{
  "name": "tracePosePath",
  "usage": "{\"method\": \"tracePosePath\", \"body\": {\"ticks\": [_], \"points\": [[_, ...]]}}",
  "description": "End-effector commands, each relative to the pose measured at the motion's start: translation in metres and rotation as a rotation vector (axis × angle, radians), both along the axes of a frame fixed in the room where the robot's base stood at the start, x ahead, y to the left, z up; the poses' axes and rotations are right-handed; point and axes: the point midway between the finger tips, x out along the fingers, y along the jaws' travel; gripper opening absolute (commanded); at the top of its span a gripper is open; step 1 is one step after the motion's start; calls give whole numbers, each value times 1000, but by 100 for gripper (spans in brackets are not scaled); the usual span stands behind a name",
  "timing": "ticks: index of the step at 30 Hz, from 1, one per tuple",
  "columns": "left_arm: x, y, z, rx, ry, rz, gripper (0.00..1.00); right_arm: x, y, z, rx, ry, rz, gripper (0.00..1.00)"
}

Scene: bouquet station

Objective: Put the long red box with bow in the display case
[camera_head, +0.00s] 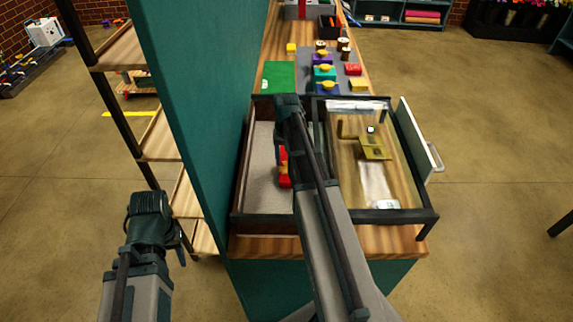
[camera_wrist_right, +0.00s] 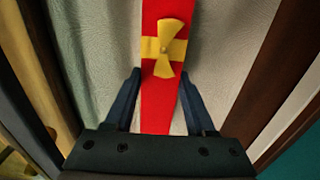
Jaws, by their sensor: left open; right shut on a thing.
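The long red box with a yellow bow (camera_wrist_right: 160,110) is between the fingers of my right gripper (camera_wrist_right: 162,88), which is shut on it. In the head view only a small part of the box (camera_head: 284,170) shows beside my right arm. The box is over the pale-lined left part of the black-framed display case (camera_head: 430,216); I cannot tell whether it touches the lining. My right fingers are hidden by the arm in the head view. My left gripper (camera_head: 180,243) is open and empty, left of the teal panel, away from the case.
A white door (camera_head: 415,140) with a handle stands open at the case's right. An olive item (camera_head: 373,148) shows in the case's right part. A tall teal panel (camera_head: 195,120) borders the left. Small colored boxes (camera_head: 325,73) and a green mat (camera_head: 279,77) lie behind.

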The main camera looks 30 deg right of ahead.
Motion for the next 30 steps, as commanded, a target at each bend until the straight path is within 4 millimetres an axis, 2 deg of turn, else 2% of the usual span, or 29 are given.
{"method": "tracePosePath", "body": {"ticks": [11, 12, 16, 17, 30], "points": [[0, 0, -5, 0, 0, 0, 47, 0, 0, -5, 0, 0, 0, 0], [0, 0, -4, 0, 0, 0, 47, 0, 0, -4, 0, 0, 0, 59], [0, 0, -3, 0, 0, 0, 47, 0, 0, -3, 0, 0, 0, 83], [0, 0, -3, 0, 0, 0, 47, 0, 0, -3, 0, 0, 0, 86], [0, 0, 2, 0, 0, 0, 47, 0, 0, 2, 0, 0, 0, 86]]}}
